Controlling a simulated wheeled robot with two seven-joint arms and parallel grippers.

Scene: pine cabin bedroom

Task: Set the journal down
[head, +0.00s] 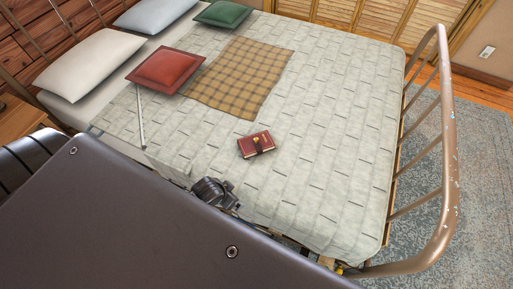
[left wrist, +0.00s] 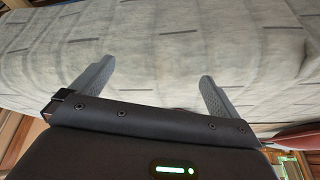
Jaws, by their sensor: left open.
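The journal (head: 257,145), a small dark red book with a strap and a gold-coloured clasp, lies flat on the pale quilt of the bed (head: 330,130). No gripper touches it. In the left wrist view my left gripper (left wrist: 157,70) is open, its two grey fingers wide apart with only quilt showing between them. In the head view my dark arm covers the lower left and hides most of that gripper. A reddish shape (left wrist: 300,137) at the right edge of the left wrist view is too cut off to identify. My right gripper is in neither view.
A brown plaid blanket (head: 240,77) and a red cushion (head: 165,71) lie beyond the journal. White pillows (head: 90,65) and a green cushion (head: 222,14) are farther back. A curved metal bed rail (head: 449,150) stands at the right. The quilt right of the journal is clear.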

